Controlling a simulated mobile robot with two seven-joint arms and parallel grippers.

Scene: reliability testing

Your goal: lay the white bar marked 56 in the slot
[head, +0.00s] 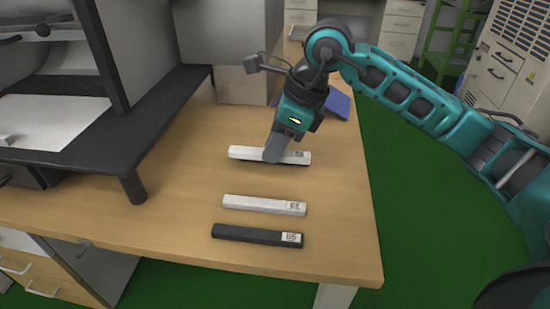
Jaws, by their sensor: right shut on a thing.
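A white bar (245,153) lies across the wooden table under my right gripper (272,154). The gripper points down and is shut on this bar near its middle. The label at the bar's right end is too small to read surely. A dark strip shows along the bar's lower right edge; I cannot tell if it is shadow or another piece. A second white bar (255,203) with a label at its right end lies nearer. A black bar (250,234) with a label lies nearest the front. I cannot make out a slot. My left gripper is not in view.
The wooden table (340,240) is clear on the right and front. A dark raised stand (75,148) with a grey machine and white sheet is at left. A blue object (339,105) lies behind my gripper. Drawers (402,22) and a green rack (452,40) stand beyond.

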